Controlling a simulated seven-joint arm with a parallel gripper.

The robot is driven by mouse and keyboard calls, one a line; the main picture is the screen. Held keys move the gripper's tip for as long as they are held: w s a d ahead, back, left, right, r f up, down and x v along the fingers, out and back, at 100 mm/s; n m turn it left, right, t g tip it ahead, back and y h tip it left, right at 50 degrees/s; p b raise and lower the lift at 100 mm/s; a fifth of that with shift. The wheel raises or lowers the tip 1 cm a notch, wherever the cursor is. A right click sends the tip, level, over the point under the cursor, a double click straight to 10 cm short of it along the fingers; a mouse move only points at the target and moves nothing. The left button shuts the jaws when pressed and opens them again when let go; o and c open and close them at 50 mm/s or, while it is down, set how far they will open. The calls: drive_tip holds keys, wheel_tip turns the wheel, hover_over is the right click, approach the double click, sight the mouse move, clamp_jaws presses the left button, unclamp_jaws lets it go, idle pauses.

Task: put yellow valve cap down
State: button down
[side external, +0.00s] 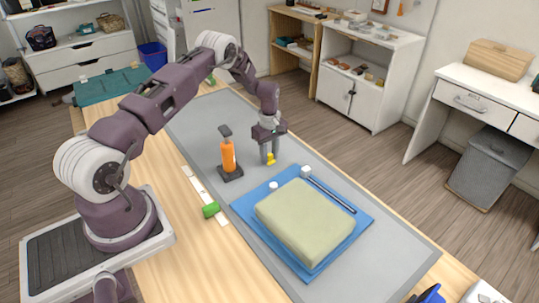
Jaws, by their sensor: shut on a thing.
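The yellow valve cap (271,159) is small and shows at the fingertips of my gripper (269,154). My gripper points down and is shut on the cap, low over the grey mat (190,118). I cannot tell whether the cap touches the mat. The cap is to the right of an orange-handled tool in a dark stand and just beyond the blue sheet.
The orange tool (228,155) stands upright close to my gripper's left. A blue sheet (243,207) bears a pale green block (305,222), a dark rod (331,195) and small white pieces. A green cylinder (210,210) lies near the mat's edge. The mat's near right is clear.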

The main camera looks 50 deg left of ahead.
drive_tip(key=c, duration=1)
unclamp_jaws()
drive_tip(key=shift+f, duration=0.1)
drive_tip(key=shift+c, duration=0.2)
wheel_tip(320, 180, up, 12)
wheel_tip(320, 180, up, 16)
drive_tip(key=m+t, duration=0.2)
drive_tip(key=m, duration=0.2)
hover_over(269, 154)
drive_tip(key=s+d, duration=0.3)
drive_tip(key=d, duration=0.5)
drive_tip(key=s+d+r+m, duration=0.3)
drive_tip(key=s+d+r, duration=0.1)
drive_tip(key=r, duration=0.1)
drive_tip(key=s+d+r+m+t, duration=0.2)
drive_tip(key=s+d+r+m, duration=0.45)
drive_tip(key=s, duration=0.55)
drive_tip(key=s+d+m, duration=0.2)
drive_tip(key=s, duration=0.4)
drive_tip(key=s+d+f+m+t, duration=0.1)
drive_tip(key=s+d+m, duration=0.1)
drive_tip(key=s, duration=0.5)
drive_tip(key=shift+s+d+f+t, duration=0.15)
drive_tip(key=shift+d+f+t, duration=0.15)
drive_tip(key=shift+d, duration=0.35)
